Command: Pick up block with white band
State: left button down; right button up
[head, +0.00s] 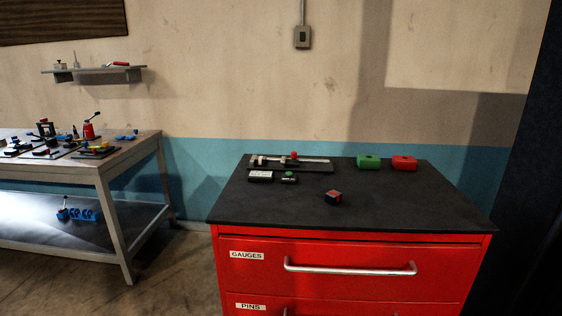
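A small cube-like block (333,197) with dark and red faces sits alone near the middle of the black top of the red cabinet (410,205). A black block (260,177) with a whitish face lies at the left of the top. A small dark piece with a green knob (289,176) is beside it. A green block (369,163) and a red block (404,163) stand at the back right. I cannot make out for sure a white band on any block at this size. Neither of my grippers is in view.
A gauge-like tool (290,162) with a metal bar and red knob lies on a dark plate at the back left of the top. The front and right of the top are clear. A workbench (130,150) with several small tools stands at the left.

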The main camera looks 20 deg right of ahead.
aim_at(259, 160)
jog(key=i+j, duration=0.5)
jog(key=j, duration=0.25)
jog(key=i+j, duration=0.25)
jog(key=i+j+z, duration=0.1)
jog(key=j+z, duration=0.25)
jog(key=l+z, duration=0.1)
jog(key=z, duration=2.2)
